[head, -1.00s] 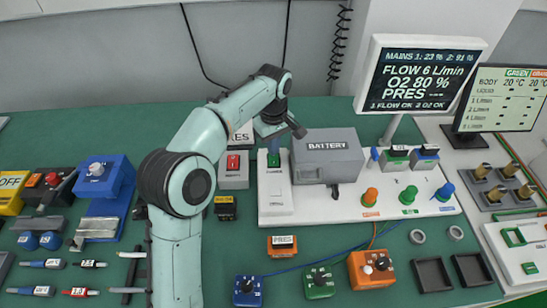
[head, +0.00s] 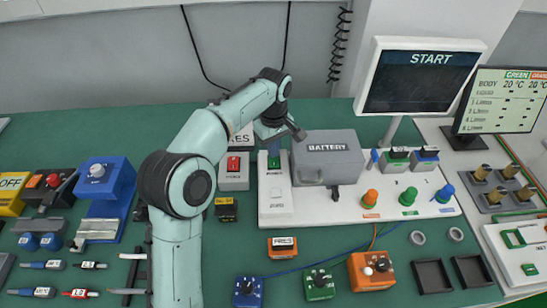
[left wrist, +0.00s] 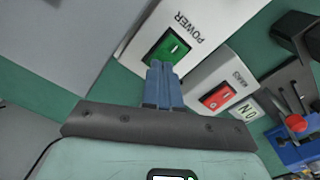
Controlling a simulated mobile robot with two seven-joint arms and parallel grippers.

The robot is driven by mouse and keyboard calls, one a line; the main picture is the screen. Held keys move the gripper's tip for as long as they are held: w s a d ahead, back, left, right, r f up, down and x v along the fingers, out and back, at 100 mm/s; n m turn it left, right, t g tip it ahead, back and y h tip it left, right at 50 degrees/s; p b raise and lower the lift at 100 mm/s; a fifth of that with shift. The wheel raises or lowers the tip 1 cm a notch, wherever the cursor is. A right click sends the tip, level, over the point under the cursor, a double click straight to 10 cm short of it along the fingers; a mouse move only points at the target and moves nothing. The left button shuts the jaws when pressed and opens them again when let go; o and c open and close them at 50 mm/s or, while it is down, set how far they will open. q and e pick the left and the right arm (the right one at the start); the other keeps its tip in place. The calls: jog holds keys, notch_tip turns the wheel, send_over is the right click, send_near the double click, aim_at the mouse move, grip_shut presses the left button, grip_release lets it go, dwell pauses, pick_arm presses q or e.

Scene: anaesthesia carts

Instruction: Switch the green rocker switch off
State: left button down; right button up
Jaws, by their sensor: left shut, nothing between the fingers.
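The green rocker switch (head: 274,161) sits on a white strip labelled POWER at the left end of the long white panel (head: 300,212). In the left wrist view the green switch (left wrist: 168,50) shows a white line mark on its face. My left gripper (head: 274,145) is shut and empty. In the left wrist view its blue fingertips (left wrist: 160,68) are at the near edge of the green switch and cover a little of it. I cannot tell whether they touch it. My right gripper is not in view.
A red rocker switch (head: 233,163) on a grey box stands just left of the green one. A grey BATTERY box (head: 328,158) is close on the right. The monitor (head: 422,80) behind reads START. Several knobs, connectors and small boxes crowd the green table.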

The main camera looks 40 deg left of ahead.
pick_arm(q)
notch_tip(320, 180, up, 3)
jog(key=shift+f+p, duration=0.15)
jog(key=shift+p, duration=0.8)
jog(key=shift+r+p, duration=1.6)
jog(key=shift+r, duration=0.3)
jog(key=shift+f, duration=0.1)
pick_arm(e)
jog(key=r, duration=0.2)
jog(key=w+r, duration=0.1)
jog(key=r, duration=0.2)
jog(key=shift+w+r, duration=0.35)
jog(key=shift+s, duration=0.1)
